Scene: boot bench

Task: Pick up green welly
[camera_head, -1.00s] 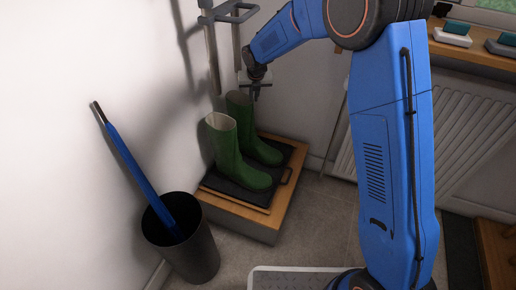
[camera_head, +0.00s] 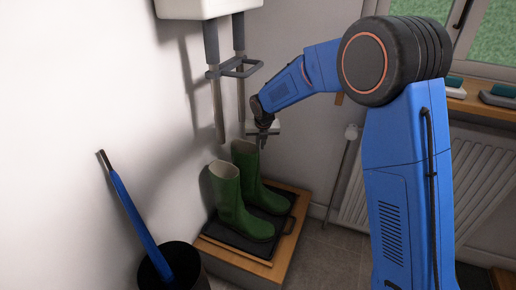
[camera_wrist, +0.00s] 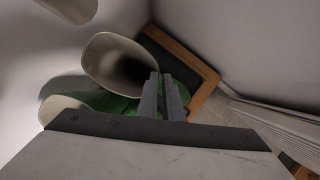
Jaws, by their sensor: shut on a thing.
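Two green wellies stand upright side by side on a black tray (camera_head: 222,233). The front welly (camera_head: 229,200) is free of my gripper. The rear welly (camera_head: 269,199) is partly hidden behind it. My gripper (camera_head: 262,144) points down at the rear welly's top, on its right side. In the wrist view, my fingers (camera_wrist: 162,95) are close together on the right edge of the rear welly's wide pale opening (camera_wrist: 112,62), shut on its rim. The front welly's opening (camera_wrist: 58,108) shows at the lower left, partly cut off by the gripper body.
The tray lies on a low wooden platform (camera_head: 262,270) against the white wall. A black bin (camera_head: 180,268) with a blue umbrella (camera_head: 137,217) stands at the front left. Grey pipes with a bracket (camera_head: 236,68) hang above the wellies. A radiator (camera_head: 355,190) is at the right.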

